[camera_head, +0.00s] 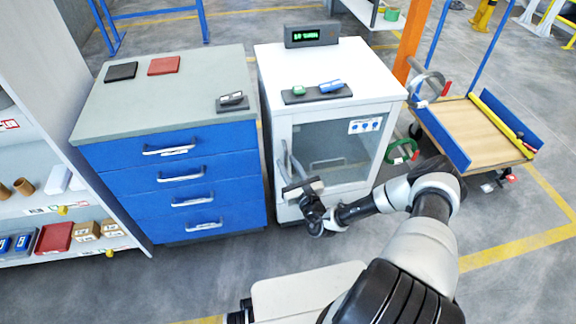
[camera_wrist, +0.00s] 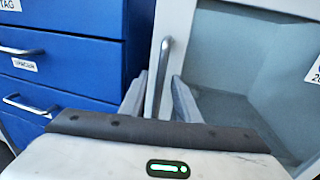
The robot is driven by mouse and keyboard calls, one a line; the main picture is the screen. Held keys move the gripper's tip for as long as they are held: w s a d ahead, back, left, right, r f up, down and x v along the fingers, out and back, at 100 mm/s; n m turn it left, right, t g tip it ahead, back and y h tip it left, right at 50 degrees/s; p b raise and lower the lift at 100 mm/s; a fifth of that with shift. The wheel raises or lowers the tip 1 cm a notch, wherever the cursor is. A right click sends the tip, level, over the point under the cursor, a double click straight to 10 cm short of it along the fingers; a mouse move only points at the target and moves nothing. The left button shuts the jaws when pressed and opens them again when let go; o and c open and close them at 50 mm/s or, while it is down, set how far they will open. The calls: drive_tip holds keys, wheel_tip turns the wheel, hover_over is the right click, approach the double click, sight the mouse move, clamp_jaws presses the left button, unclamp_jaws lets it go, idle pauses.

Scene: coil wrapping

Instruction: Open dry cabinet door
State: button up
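The dry cabinet (camera_head: 330,75) is a white box with a glass door (camera_head: 331,148), which looks shut. Its vertical bar handle (camera_head: 283,160) is at the door's left edge. My gripper (camera_head: 290,174) is in front of the door's left side, at the handle. In the wrist view, the handle (camera_wrist: 163,65) stands upright between the two spread fingers of my gripper (camera_wrist: 158,90). A gap shows on each side of the bar. The lower part of the handle is hidden behind my gripper's body.
A blue drawer cabinet (camera_head: 173,185) with a grey top stands close on the left. A flat cart (camera_head: 475,130) with blue sides is on the right. A display box (camera_head: 312,36) and a small tray (camera_head: 316,94) are on the cabinet top. Grey floor lies in front.

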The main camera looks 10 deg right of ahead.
clamp_jaws()
drive_tip(key=shift+s, duration=0.1)
